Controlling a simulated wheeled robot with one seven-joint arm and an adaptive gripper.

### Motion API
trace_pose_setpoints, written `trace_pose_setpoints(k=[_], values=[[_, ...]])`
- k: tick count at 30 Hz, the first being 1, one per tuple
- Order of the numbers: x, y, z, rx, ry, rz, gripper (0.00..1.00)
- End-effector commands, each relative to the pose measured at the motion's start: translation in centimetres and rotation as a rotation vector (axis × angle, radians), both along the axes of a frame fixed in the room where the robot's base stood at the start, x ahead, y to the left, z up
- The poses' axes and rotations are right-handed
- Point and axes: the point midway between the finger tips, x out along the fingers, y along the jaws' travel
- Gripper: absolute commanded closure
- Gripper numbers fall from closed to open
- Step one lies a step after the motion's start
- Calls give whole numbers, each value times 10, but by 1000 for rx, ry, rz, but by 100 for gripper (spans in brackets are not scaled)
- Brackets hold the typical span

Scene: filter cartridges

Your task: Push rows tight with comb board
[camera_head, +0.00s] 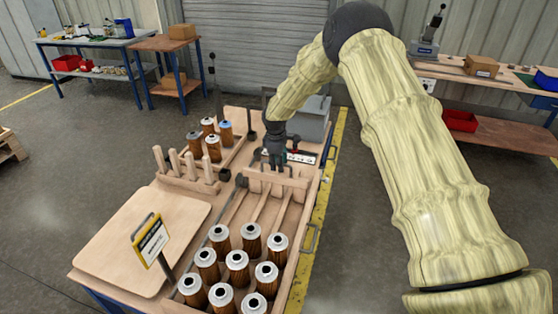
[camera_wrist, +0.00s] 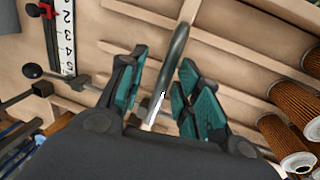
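A pale wooden comb board (camera_head: 276,183) stands across the far part of a wooden tray with lanes. My gripper (camera_head: 276,158) is over it at its far side. In the wrist view, my gripper (camera_wrist: 160,90) has its teal fingers apart. A dark curved handle (camera_wrist: 177,58) shows between them, with visible gaps; I cannot tell whether either finger touches it. Several brown filter cartridges (camera_head: 237,260) with pale tops stand in rows in the near part of the tray. Some cartridges (camera_wrist: 288,88) also show at the right of the wrist view.
A wooden rack with upright pegs (camera_head: 190,180) and a small tray with cartridges (camera_head: 213,145) are to the left. A yellow-framed sign (camera_head: 152,241) stands by a bare wooden board (camera_head: 120,245). A numbered scale (camera_wrist: 66,35) and a black-knobbed rod (camera_wrist: 33,71) lie near my gripper.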

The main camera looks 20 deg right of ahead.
Motion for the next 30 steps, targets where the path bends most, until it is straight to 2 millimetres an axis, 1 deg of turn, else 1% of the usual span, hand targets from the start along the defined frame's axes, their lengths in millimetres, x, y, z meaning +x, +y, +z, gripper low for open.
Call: trace_pose_setpoints(k=[2, 8, 9, 14, 15, 18, 22, 23, 27, 28, 30], values=[[-1, -2, 5, 0, -7, -2, 66], [-14, -2, 16, 1, -21, -2, 66], [-15, -2, 17, 1, -23, -2, 68], [-14, -2, 16, 1, -22, -3, 97], [-11, -2, 14, 1, -20, -3, 100], [-4, -3, 8, 0, -12, -3, 100], [1, -2, 2, 0, -6, -2, 100], [2, -2, 1, 0, -5, -2, 96], [2, 2, -3, 2, -1, 0, 71], [2, 2, -3, 2, 0, 1, 66], [2, 2, -3, 1, 0, 0, 66]])
